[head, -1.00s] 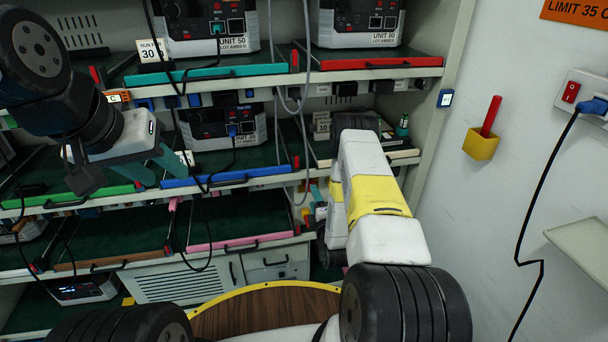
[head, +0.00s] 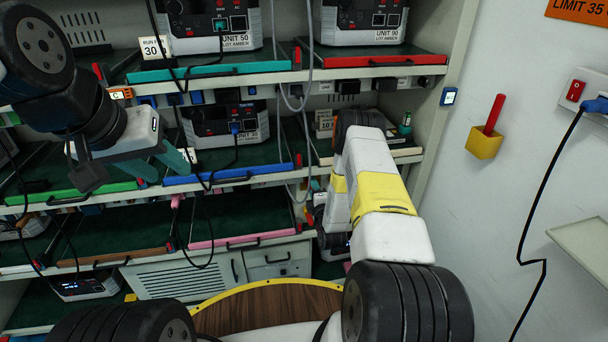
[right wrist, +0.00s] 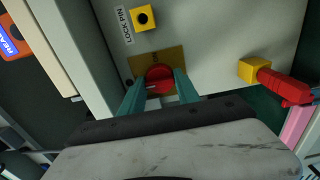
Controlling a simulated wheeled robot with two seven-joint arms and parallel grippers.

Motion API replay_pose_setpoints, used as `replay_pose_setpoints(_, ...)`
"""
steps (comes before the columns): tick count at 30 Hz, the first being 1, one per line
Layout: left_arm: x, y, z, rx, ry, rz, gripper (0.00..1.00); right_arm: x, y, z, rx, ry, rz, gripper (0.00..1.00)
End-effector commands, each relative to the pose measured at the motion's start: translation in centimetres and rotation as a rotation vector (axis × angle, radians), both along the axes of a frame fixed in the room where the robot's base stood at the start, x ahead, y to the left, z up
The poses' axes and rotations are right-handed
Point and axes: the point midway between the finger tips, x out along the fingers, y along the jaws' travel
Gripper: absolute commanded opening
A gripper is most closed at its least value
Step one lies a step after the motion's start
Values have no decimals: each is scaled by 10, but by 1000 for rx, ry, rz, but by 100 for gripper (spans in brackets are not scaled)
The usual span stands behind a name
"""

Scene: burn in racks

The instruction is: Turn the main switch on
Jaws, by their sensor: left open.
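A round red knob (right wrist: 159,74) on a yellow-brown plate (right wrist: 176,56) shows in the right wrist view; it looks like the main switch, though no label for it is readable. My right gripper (right wrist: 160,82) is open, with one teal finger on each side of the knob; I cannot tell whether they touch it. In the head view my right arm hides this gripper and the knob. My left gripper (head: 160,166) is open and empty in front of the middle shelf, at the left of the head view.
A yellow block (right wrist: 144,17) beside a "LOCK PIN" label and a red handle (right wrist: 285,88) on another yellow block flank the knob. Racks hold units, trays such as the blue-edged tray (head: 228,176), and hanging cables. A wall socket (head: 590,95) and yellow holder (head: 484,143) are at right.

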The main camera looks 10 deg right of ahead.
Motion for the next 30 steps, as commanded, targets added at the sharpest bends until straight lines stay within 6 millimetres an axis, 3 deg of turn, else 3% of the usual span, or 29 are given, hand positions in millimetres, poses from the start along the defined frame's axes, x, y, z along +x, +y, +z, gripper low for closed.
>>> replay_pose_setpoints(11,0,0,0,0,0,0,43,0,0,0,58,2,1,0)
replay_pose_setpoints(30,0,0,0,0,0,0,43,-1,0,-1,495,18,0,0)
